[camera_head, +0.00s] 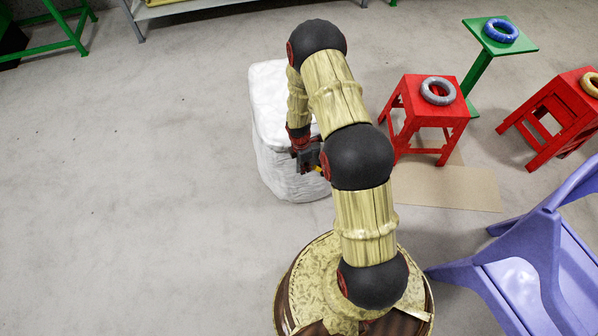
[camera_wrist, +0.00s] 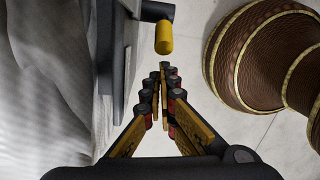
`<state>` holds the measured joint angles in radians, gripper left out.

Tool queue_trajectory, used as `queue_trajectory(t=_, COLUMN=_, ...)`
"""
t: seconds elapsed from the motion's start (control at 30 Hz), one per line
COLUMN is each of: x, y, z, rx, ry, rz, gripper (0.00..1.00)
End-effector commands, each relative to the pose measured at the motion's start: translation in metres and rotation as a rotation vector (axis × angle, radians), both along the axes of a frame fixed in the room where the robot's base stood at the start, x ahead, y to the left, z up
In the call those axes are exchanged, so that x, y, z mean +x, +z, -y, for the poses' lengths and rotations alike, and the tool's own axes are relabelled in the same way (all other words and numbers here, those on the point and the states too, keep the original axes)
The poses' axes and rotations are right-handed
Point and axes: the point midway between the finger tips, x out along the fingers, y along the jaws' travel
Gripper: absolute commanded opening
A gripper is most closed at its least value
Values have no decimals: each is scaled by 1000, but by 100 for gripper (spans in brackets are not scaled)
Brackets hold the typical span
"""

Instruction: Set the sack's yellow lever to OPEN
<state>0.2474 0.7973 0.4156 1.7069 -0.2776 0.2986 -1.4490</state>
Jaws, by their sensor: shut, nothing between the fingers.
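The white sack (camera_head: 283,130) stands on the floor in the head view, partly hidden behind my arm. Its wrinkled white side (camera_wrist: 45,80) fills the left of the wrist view. A dark plate (camera_wrist: 118,60) is on that side, with a dark arm at its top that carries the yellow lever (camera_wrist: 164,37). In the head view only a small bit of yellow (camera_head: 319,168) shows beside my gripper (camera_head: 308,160). In the wrist view my gripper (camera_wrist: 163,72) is shut and empty, its fingertips just below the lever's yellow end, with a seeming small gap. No OPEN marking is readable.
A red stool (camera_head: 430,110) with a grey cable coil (camera_head: 438,91) stands right of the sack. A green stand (camera_head: 490,42) holds a blue coil (camera_head: 501,30). Another red stool (camera_head: 555,115) and a purple chair (camera_head: 530,255) are farther right. The floor at left is clear.

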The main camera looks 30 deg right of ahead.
Motion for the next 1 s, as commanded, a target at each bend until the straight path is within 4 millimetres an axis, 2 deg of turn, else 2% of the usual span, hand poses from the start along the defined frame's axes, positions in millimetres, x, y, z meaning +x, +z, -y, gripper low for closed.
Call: queue_trajectory(t=1.0, x=-3, y=11, z=11, rx=0, ry=0, rz=-1, gripper=0)
